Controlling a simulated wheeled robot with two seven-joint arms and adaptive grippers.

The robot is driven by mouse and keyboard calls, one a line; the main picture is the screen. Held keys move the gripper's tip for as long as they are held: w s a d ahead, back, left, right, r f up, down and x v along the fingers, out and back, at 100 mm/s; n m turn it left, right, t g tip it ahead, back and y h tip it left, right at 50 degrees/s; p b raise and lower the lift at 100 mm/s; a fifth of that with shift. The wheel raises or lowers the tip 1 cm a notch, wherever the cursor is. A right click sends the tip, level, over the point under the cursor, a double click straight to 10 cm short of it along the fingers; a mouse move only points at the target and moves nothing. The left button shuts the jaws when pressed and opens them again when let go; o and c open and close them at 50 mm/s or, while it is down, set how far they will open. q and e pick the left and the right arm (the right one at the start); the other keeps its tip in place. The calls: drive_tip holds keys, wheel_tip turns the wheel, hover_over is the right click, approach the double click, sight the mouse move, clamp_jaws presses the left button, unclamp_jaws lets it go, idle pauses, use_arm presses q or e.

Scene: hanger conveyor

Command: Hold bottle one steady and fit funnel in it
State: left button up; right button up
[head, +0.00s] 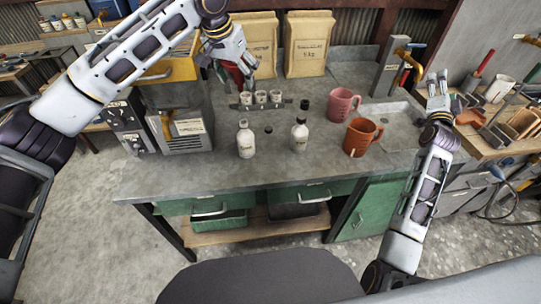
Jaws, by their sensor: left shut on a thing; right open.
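Two white bottles with labels stand upright on the grey bench, a left bottle (246,141) and a right bottle (299,136); I cannot tell which is bottle one. My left gripper (240,75) is above the back left of the bench, behind the bottles. It is shut on a dark red thing (232,72), mostly hidden by the fingers; it may be the funnel, but its shape is unclear. No other funnel can be made out. My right gripper (438,87) is open and empty, fingers up, at the bench's right end, far from both bottles.
A rack with small white cups (261,98) stands behind the bottles. Small dark pieces (268,129) lie near them. A pink mug (343,104) and an orange mug (362,137) stand to the right. Paper sacks (307,44) stand at the back. The bench front is clear.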

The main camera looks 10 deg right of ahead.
drive_tip(key=w+a+f+m+t+y, duration=0.15)
drive_tip(key=w+a+y, duration=0.3)
drive_tip(key=a, duration=0.85)
drive_tip(key=w+a+m+t+y, duration=0.25)
drive_tip(key=a+y, duration=0.25)
drive_tip(key=a, duration=0.8)
drive_tip(key=s+a+f+m+g+y, duration=0.2)
drive_tip(key=a+m+y, duration=0.5)
drive_tip(key=a, duration=1.9)
drive_tip(key=s+a+f+g+y, duration=0.1)
drive_tip(key=s+f+y, duration=0.1)
drive_tip(key=f, duration=0.3)
drive_tip(key=s+a+f+g+y, duration=0.1)
drive_tip(key=s+f+g+y, duration=0.1)
drive_tip(key=s+f, duration=0.2)
drive_tip(key=s+a+f+g+y, duration=0.2)
drive_tip(key=s+f, duration=0.1)
drive_tip(key=f, duration=0.3)
drive_tip(key=shift+f+m+y, duration=0.25)
drive_tip(key=shift+f+m, duration=0.05)
drive_tip(key=shift+w+a, duration=0.1)
